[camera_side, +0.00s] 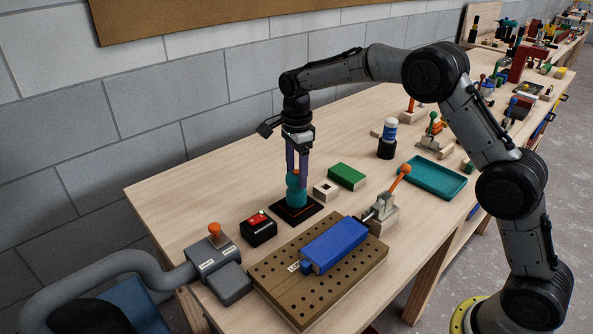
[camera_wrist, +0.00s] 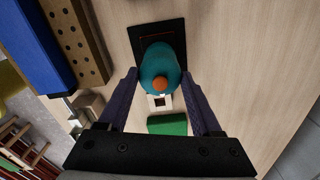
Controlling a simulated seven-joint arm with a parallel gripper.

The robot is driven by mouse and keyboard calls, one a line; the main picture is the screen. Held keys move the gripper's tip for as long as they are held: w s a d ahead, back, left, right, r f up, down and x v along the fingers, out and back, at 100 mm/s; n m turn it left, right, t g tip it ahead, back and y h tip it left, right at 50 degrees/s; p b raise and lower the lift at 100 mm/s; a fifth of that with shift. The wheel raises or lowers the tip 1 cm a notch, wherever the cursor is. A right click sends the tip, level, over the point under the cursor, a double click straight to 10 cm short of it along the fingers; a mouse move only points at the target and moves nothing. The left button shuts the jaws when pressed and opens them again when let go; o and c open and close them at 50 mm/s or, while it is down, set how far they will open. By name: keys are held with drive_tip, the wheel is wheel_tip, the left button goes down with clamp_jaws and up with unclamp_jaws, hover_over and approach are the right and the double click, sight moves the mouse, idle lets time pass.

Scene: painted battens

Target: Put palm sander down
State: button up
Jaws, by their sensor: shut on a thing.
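The palm sander (camera_side: 296,190) is teal and rounded, and stands upright between the fingers of my gripper (camera_side: 297,178). It is at or just above a black square pad (camera_side: 313,207) with a reddish inner area; I cannot tell whether its base touches. In the wrist view the sander (camera_wrist: 159,62) shows its orange top between my gripper's two purple fingers (camera_wrist: 160,76), with the black pad (camera_wrist: 178,30) beyond it. My gripper is shut on the sander.
A blue batten (camera_side: 335,243) lies on a perforated brown board (camera_side: 285,288) beside an orange-handled clamp (camera_side: 386,207). A black box with a red top (camera_side: 258,229), a pale block (camera_side: 325,190) and a green block (camera_side: 346,176) stand close to the pad. A teal tray (camera_side: 462,184) is farther right.

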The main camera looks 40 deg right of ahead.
drive_tip(key=o, duration=1.5)
drive_tip(key=shift+f, duration=0.1)
drive_tip(key=shift+c, duration=0.2)
wheel_tip(320, 180, up, 12)
drive_tip(key=s+r+n+t, duration=0.2)
drive_tip(key=s+r+n, duration=0.35)
drive_tip(key=s, duration=0.35)
drive_tip(key=s+d+f+n+t, duration=0.1)
drive_tip(key=s+f+n, duration=0.2)
drive_tip(key=s+n, duration=0.4)
drive_tip(key=s+d+f+n+t, duration=0.1)
drive_tip(key=s+n, duration=0.7)
drive_tip(key=s, duration=1.2)
wheel_tip(320, 180, down, 2)
drive_tip(key=shift+f+t, duration=0.1)
drive_tip(key=shift+t, duration=0.7)
